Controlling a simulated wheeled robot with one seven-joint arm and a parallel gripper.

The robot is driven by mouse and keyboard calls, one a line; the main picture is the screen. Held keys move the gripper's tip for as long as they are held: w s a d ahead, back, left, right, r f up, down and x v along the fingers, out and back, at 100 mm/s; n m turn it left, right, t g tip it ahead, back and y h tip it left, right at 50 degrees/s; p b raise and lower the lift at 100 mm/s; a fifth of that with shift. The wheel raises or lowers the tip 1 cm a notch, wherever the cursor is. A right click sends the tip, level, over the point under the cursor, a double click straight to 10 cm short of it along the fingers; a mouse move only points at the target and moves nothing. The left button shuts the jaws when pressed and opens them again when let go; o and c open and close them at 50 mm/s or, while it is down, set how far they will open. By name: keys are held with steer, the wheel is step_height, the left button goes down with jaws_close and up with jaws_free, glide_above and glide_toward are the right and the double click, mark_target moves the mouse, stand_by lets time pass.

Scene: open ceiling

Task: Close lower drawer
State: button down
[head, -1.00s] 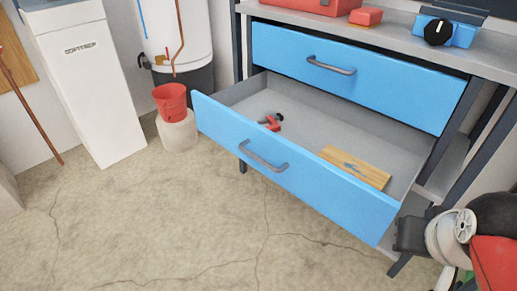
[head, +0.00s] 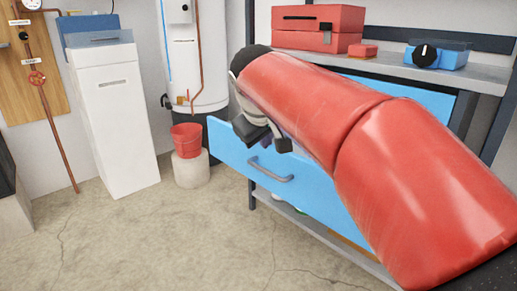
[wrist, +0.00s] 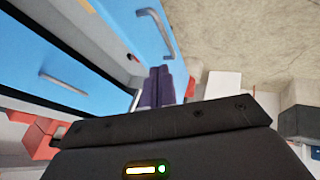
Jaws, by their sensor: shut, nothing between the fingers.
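The lower drawer (head: 228,148) is pulled out, its blue front and grey handle (head: 270,172) facing the room. My red arm crosses in front of the cabinet and hides most of the drawer's inside and right part. My gripper (wrist: 160,70) is shut and empty, its purple fingers together. In the wrist view the fingers are close to the top edge of the lower drawer's front (wrist: 120,22); I cannot tell whether they touch it. The upper drawer (wrist: 35,50), with its own handle (wrist: 63,85), looks shut.
A red bucket (head: 186,140) on a pale stand (head: 190,170) is left of the drawer. A white cabinet (head: 115,120) stands farther left. A red toolbox (head: 318,20) and a blue device (head: 445,55) sit on the worktop. The floor (head: 150,240) in front is clear.

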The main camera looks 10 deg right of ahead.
steer(key=b, duration=0.2)
glide_toward(280, 158)
step_height(280, 158, down, 4)
steer(key=a, duration=0.3)
steer(key=w+d, duration=0.2)
steer(key=shift+d+r, duration=0.1)
steer(key=shift+d, duration=0.25)
steer(key=shift+w+d, duration=0.4)
steer(key=shift+d, duration=0.1)
steer(key=w+d+p, duration=0.7)
steer(key=d, duration=0.3)
steer(key=w+d+p, duration=0.7)
steer(key=d+p, duration=0.1)
steer(key=d, duration=0.2)
steer(key=shift+w, duration=0.3)
